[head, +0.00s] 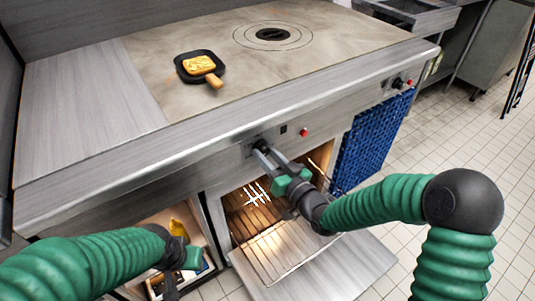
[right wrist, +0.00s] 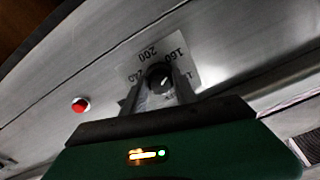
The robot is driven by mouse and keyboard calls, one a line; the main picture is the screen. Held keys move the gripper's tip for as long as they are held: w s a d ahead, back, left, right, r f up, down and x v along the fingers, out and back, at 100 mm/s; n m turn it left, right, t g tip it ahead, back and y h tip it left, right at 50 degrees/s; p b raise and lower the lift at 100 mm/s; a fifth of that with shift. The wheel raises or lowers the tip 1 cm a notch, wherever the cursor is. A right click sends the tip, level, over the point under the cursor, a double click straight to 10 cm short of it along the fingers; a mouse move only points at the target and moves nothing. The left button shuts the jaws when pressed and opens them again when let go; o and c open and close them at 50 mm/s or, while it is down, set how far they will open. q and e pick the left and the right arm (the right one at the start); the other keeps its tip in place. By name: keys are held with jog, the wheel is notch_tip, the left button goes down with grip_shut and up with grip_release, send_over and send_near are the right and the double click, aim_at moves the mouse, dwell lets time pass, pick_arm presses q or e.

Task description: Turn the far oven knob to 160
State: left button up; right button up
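A black oven knob (head: 262,146) sits on the steel front panel above the open oven. My right gripper (head: 268,158) reaches it from the front. In the right wrist view the knob (right wrist: 160,77) lies between the two fingers, which appear to close on its sides. Its pale pointer mark leans up and right, towards the 160 on the dial plate (right wrist: 180,70); 200 and 240 also show. A second black knob (head: 398,83) is further right on the panel, apart from my grippers. My left gripper (head: 178,262) hangs low at the left; its fingers are unclear.
The oven door (head: 335,272) is folded down below my right arm, with a lit rack (head: 270,248) inside. A pan (head: 187,72) with food stands on the cooktop. A compartment (head: 150,222) with a yellow item is near my left gripper.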

jog(key=shift+o, duration=1.2)
jog(key=shift+w+r, duration=0.15)
jog(key=shift+r, duration=0.05)
jog(key=shift+o, duration=0.5)
jog(key=shift+w+f, duration=0.1)
jog(key=shift+f, duration=0.1)
jog(key=shift+a, duration=0.1)
jog(key=p+v, duration=0.9)
jog(key=v, duration=0.8)
jog(key=shift+f, duration=0.1)
